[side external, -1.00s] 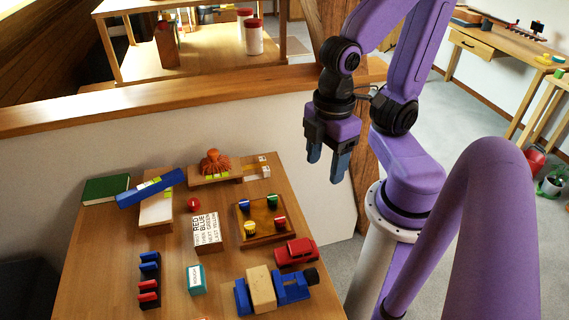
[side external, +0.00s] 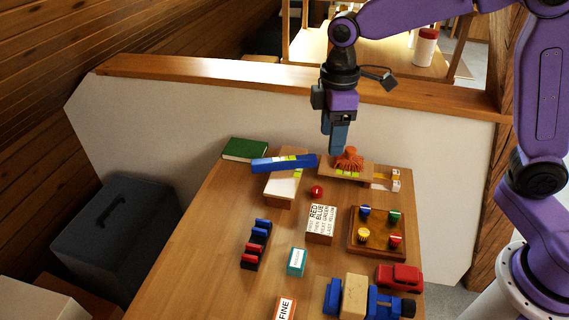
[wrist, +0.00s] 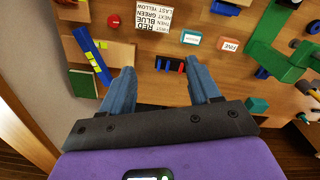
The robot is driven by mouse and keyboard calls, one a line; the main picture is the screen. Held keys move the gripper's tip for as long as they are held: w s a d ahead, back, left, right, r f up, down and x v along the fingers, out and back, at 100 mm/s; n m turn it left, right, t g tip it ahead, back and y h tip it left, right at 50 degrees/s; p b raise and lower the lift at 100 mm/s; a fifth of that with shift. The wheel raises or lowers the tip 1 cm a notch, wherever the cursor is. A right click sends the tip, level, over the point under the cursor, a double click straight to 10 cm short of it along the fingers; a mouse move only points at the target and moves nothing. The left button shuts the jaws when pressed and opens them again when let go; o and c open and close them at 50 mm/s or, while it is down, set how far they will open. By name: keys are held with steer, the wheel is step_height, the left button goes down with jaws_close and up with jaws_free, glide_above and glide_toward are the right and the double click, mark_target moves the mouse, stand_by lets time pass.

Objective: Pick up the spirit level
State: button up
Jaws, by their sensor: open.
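The spirit level is a blue bar with yellow-green vials (side external: 284,162). In the wrist view the level (wrist: 91,54) is at the upper left, left of both fingers. My gripper (side external: 338,145) is in the air over the back of the table, right of the level and apart from it, fingers pointing down. In the wrist view my gripper (wrist: 161,82) is open, with nothing held between its blue fingers.
An orange-brown tufted object (side external: 348,159) sits on a wooden board near below my gripper. A green book (side external: 246,149) lies behind and left of the level. A low wall (side external: 190,125) rises behind.

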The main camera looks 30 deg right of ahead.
steer(key=w+f, duration=0.3)
steer(key=w, duration=0.9)
glide_toward(299, 158)
steer(key=f, duration=0.4)
steer(key=shift+w+a+f, duration=0.2)
steer(key=shift+w+a, duration=0.05)
steer(key=shift+w, duration=0.15)
steer(key=shift+s+d+f, duration=0.1)
steer(key=shift+f, duration=1.2)
steer(key=shift+s+d+f, duration=0.1)
steer(key=shift+f, duration=1.2)
jaws_close()
